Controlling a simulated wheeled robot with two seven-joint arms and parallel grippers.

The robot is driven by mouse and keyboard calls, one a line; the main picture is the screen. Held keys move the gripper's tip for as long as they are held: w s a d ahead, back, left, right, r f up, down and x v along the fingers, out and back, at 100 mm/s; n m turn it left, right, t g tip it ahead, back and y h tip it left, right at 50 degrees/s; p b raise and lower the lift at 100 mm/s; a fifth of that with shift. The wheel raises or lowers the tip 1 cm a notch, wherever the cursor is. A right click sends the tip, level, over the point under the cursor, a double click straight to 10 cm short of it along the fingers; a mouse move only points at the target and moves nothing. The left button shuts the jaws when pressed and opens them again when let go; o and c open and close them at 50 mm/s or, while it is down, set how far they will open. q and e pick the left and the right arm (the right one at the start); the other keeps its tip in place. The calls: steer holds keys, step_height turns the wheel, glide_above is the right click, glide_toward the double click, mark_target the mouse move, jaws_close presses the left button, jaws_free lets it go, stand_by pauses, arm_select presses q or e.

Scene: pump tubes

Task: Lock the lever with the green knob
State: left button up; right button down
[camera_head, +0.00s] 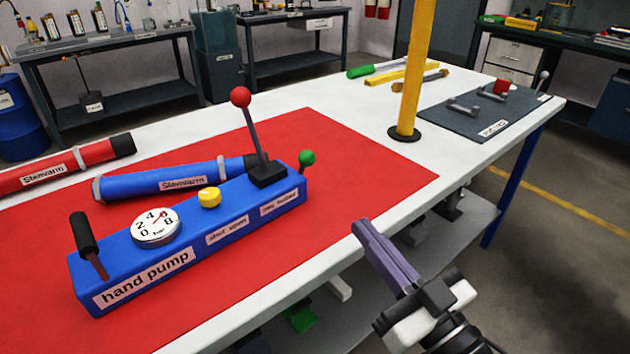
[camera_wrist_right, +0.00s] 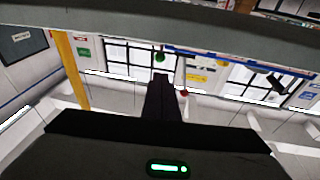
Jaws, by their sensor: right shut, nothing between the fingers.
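The lever's green knob (camera_head: 306,158) sits on a short stalk at the right end of the blue hand pump (camera_head: 140,272). The lever leans slightly right. The green knob also shows in the right wrist view (camera_wrist_right: 160,57), just beyond the fingertips. My right gripper (camera_head: 366,229) is shut and empty, over the table's front edge, apart from the green knob, to its right and nearer the camera. Its closed fingers also show in the right wrist view (camera_wrist_right: 160,85). My left gripper is in neither view.
A red-knobbed lever (camera_head: 240,97) stands tall on the pump beside the green one. A yellow post (camera_head: 412,75) rises from the table behind. Blue (camera_head: 150,184) and red (camera_head: 65,166) tubes lie behind the pump. The red mat (camera_head: 350,160) is bare right of the pump.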

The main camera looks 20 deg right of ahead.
steer(key=shift+s, duration=0.15)
glide_toward(311, 164)
steer(key=x, duration=0.5)
steer(key=shift+x, duration=0.8)
